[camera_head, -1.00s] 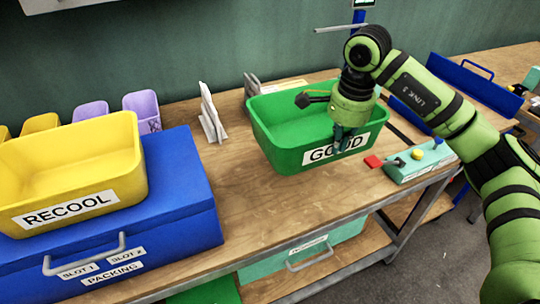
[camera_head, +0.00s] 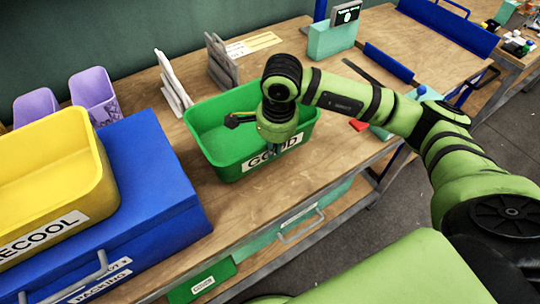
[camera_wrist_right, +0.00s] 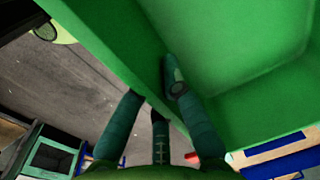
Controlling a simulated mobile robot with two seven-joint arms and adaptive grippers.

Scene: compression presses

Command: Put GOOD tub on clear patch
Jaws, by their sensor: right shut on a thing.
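The green GOOD tub (camera_head: 215,120) is an open, tapered tub with a white label on its front wall, in the middle of the head view. My right gripper (camera_head: 281,149) is shut on its front wall from above, and its fingers partly cover the label. In the right wrist view the tub's wall (camera_wrist_right: 235,65) fills the upper right, with fingers on both sides of it. The tub looks upright and empty; I cannot tell whether its base touches the table. Bare wood (camera_head: 262,200) shows in front of it. My left gripper is not in view.
The blue PACKING box (camera_head: 165,180) stands close on the left, bearing the yellow RECOOL tub (camera_head: 85,180). A white rack (camera_head: 172,85) and a grey rack (camera_head: 222,65) stand behind the GOOD tub. A red piece (camera_head: 358,125) lies to its right.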

